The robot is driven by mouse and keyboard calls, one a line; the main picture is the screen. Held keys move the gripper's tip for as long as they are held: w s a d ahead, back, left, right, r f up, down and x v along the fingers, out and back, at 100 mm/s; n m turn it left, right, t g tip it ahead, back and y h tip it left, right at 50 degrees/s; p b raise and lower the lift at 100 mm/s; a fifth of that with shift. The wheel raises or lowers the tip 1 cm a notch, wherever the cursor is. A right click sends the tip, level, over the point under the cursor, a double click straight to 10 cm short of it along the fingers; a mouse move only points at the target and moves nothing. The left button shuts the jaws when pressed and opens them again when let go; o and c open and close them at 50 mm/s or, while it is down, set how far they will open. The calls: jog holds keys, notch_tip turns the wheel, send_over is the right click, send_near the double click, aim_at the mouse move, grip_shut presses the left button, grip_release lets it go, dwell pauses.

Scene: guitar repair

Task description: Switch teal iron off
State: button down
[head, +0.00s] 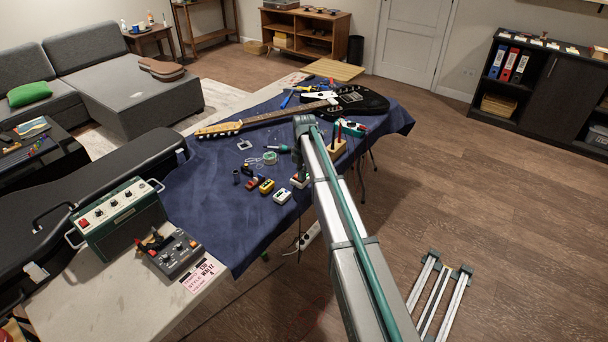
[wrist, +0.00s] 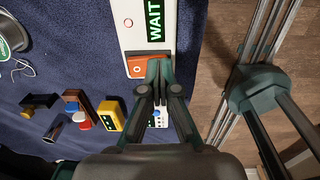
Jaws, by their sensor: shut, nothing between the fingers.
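A white box (wrist: 123,30) with a green sign reading WAIT (wrist: 154,20) lies in front of my gripper in the wrist view. An orange rocker switch (wrist: 135,66) sits at its near end. My gripper (wrist: 155,66) is shut and empty, its tips at the right end of the switch; I cannot tell whether they touch it. The tips hide part of the switch. In the head view a white box (head: 298,182) shows partly behind my arm, and my gripper is hidden there.
A yellow pedal (wrist: 110,113) and a white pedal (wrist: 158,117) lie close to my gripper. A black guitar (head: 357,100) lies across the back of the blue cloth (head: 205,220). A green amplifier (head: 115,217) stands at left. The floor right of the table is mostly clear.

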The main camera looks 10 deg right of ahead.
jog(key=shift+w+a+r, duration=0.25)
jog(key=shift+w+a, duration=0.25)
jog(key=shift+a, duration=0.05)
jog(key=shift+r, duration=0.1)
notch_tip(320, 180, up, 14)
jog(key=s+d, duration=0.1)
jog(key=shift+s+d, duration=0.2)
dwell(0.4)
